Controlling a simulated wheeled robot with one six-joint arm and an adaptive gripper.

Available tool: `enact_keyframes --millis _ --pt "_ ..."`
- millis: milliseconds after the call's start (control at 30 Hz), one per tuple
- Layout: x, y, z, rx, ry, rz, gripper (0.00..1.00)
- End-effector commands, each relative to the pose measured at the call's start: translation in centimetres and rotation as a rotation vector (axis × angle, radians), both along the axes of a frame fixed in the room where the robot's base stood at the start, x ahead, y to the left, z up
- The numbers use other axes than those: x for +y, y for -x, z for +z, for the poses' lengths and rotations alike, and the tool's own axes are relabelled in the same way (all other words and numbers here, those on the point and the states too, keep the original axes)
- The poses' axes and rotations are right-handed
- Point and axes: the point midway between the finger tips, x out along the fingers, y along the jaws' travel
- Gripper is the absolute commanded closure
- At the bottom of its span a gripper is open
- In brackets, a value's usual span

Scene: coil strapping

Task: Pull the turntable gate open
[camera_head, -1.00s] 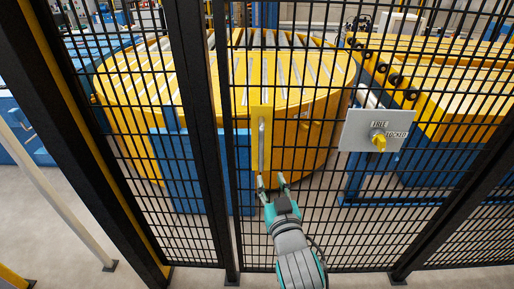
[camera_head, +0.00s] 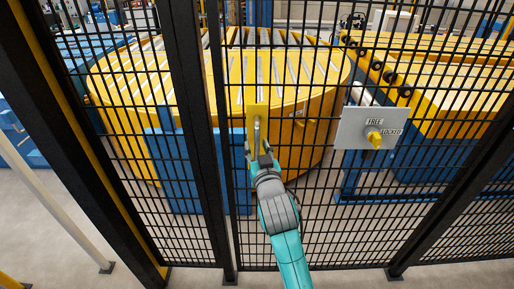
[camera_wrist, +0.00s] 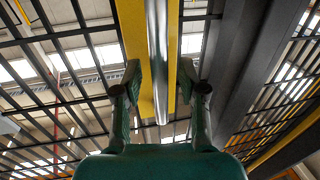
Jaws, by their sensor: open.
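The turntable gate (camera_head: 300,215) is a black wire mesh panel in a dark frame, standing in front of the yellow turntable. On it is a yellow plate with a vertical silver handle bar (camera_head: 257,135), which also shows in the wrist view (camera_wrist: 158,60). My gripper (camera_head: 260,152) is open at the lower part of the handle. In the wrist view its two fingers (camera_wrist: 157,85) stand on either side of the bar, with a gap on both sides. The gate looks closed against the post at its left.
A grey lock panel (camera_head: 368,128) marked FREE and LOCKED, with a yellow knob (camera_head: 374,139), is mounted on the mesh at the right. Behind the mesh stand the yellow round turntable (camera_head: 130,80) and a roller conveyor (camera_head: 450,90). Dark posts flank the gate.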

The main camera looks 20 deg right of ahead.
Motion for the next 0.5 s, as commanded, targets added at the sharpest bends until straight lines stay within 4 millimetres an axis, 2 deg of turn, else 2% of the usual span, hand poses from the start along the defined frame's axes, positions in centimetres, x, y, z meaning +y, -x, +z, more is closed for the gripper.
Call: enact_keyframes --millis 333,367,500 --pt "-0.05 -0.42 -0.04 0.001 0.000 0.000 0.59" --pt "-0.05 -0.42 -0.04 0.001 0.000 0.000 0.64" --pt "-0.04 -0.41 -0.03 0.001 0.000 0.000 0.99"
